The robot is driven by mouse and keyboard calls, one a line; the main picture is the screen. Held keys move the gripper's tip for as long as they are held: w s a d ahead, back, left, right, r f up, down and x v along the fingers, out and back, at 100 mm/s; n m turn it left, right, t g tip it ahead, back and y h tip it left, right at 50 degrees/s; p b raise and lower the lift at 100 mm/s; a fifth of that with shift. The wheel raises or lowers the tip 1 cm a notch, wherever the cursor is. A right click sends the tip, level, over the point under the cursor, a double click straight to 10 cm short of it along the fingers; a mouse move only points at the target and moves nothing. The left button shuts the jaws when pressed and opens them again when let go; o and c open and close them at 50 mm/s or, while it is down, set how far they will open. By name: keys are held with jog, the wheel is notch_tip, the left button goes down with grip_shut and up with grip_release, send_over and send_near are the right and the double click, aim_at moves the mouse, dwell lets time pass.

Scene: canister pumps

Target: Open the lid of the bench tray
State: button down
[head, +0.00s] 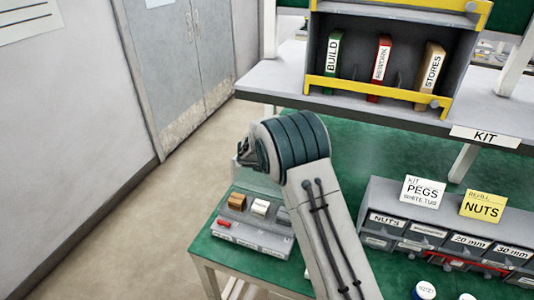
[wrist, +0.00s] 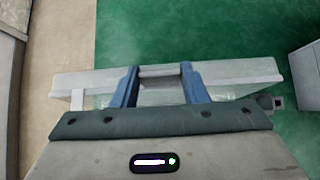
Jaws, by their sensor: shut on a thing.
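The bench tray (head: 252,240) is a low grey tray at the left end of the green bench in the head view. A brown block (head: 237,201), a white block (head: 260,207) and a red piece (head: 224,224) show at it. Its lid (wrist: 235,73) looks pale and partly clear in the wrist view, and runs across in front of my gripper (wrist: 160,82). The two blue fingers are shut on the grey bar-like handle (wrist: 158,71) at the middle of the lid. My arm hides the tray's right side in the head view. I cannot tell the lid's exact angle.
A grey drawer unit (head: 440,237) with labelled drawers and cards stands to the right on the bench. A shelf (head: 375,122) with a book rack is above at the back. Green bench top (head: 350,155) is clear between. Grey doors (head: 180,60) stand at the left.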

jog(key=shift+w+a+r, duration=0.15)
jog(key=shift+w+r, duration=0.15)
jog(key=shift+r, duration=0.05)
jog(key=c, duration=0.9)
grip_release()
jog(key=shift+c, duration=0.2)
jog(key=shift+o, duration=0.5)
jog(key=shift+s, duration=0.2)
jog(key=shift+f, duration=0.15)
jog(key=b+v, duration=0.2)
jog(key=v, duration=1.2)
jog(key=shift+w+b, duration=0.15)
jog(key=shift+b, duration=0.15)
jog(key=shift+c, duration=0.3)
